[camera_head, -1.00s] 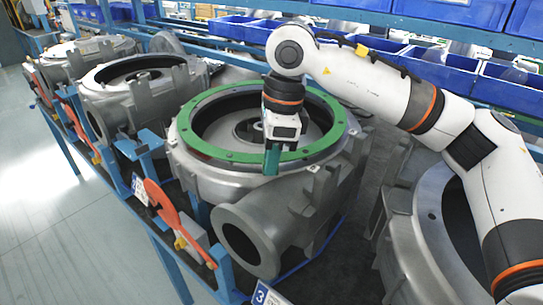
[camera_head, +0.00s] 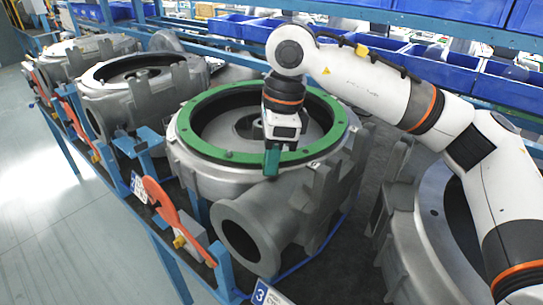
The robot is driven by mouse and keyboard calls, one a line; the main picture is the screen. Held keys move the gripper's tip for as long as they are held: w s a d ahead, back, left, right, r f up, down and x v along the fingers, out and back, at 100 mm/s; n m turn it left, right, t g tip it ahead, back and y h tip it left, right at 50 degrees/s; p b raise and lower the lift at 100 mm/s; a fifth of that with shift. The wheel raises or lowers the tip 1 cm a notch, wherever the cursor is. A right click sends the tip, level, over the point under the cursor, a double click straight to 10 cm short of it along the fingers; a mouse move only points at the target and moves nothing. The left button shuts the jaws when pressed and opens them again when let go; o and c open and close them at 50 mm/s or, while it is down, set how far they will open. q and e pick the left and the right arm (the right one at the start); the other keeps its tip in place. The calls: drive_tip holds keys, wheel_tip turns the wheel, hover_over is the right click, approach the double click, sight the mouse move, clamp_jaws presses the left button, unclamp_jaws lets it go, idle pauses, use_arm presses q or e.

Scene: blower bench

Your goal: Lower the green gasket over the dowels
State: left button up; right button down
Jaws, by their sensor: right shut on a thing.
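The green gasket (camera_head: 205,148) is a flat ring lying over the top rim of the grey blower housing (camera_head: 190,168) in the middle of the view. My right gripper (camera_head: 272,160) comes down from above and is shut on the near edge of the gasket. Its green fingertips cover a small part of the ring there. The gasket looks roughly level and close to the rim; I cannot tell whether it touches it all round. The dowels cannot be made out. My left gripper is not in view.
A second housing (camera_head: 437,235) stands at the right under my right arm. More housings (camera_head: 150,100) stand to the left along the blue bench. Blue bins (camera_head: 400,65) line the back. Orange-red handles (camera_head: 172,213) stick out at the front edge.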

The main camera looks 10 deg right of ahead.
drive_tip(key=shift+f, duration=0.1)
drive_tip(key=c, duration=1.3)
unclamp_jaws()
drive_tip(key=r, duration=0.4)
drive_tip(key=d+r+b, duration=0.1)
drive_tip(key=r, duration=0.7)
drive_tip(key=shift+s+d+b, duration=0.15)
drive_tip(key=shift+d+b, duration=0.25)
drive_tip(key=shift+f, duration=0.1)
